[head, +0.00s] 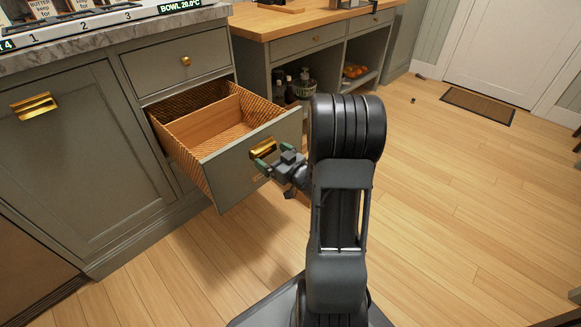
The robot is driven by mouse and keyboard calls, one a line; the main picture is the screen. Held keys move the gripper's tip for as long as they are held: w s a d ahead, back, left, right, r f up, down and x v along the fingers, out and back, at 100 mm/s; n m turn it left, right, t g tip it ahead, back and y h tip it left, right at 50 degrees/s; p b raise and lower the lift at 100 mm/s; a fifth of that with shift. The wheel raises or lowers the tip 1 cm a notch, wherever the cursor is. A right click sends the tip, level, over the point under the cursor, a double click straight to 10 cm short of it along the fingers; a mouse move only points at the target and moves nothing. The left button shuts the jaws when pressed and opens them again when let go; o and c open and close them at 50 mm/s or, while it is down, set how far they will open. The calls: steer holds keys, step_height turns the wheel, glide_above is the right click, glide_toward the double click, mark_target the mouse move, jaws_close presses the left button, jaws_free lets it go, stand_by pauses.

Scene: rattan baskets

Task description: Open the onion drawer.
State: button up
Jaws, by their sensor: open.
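A grey-green drawer (230,172) with a woven rattan inside stands pulled well out of the cabinet. A wooden divider (203,127) splits its inside, and the part that I can see is empty. A brass cup handle (263,149) is on its front. My gripper (277,161) is open right at the drawer front, close to the handle's lower right edge. I cannot tell whether the fingers touch the handle.
A closed drawer with a brass knob (186,61) is above the open one. A cabinet door with a brass handle (34,106) is at left. A shelf unit with bottles and a fruit bowl (355,71) is behind. Wooden floor is clear at right, up to a doormat (478,105).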

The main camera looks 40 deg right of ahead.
steer(key=s+d+p, duration=0.2)
steer(key=s+p, duration=0.4)
steer(key=s, duration=0.5)
steer(key=shift+s, duration=0.15)
steer(key=shift+d, duration=0.1)
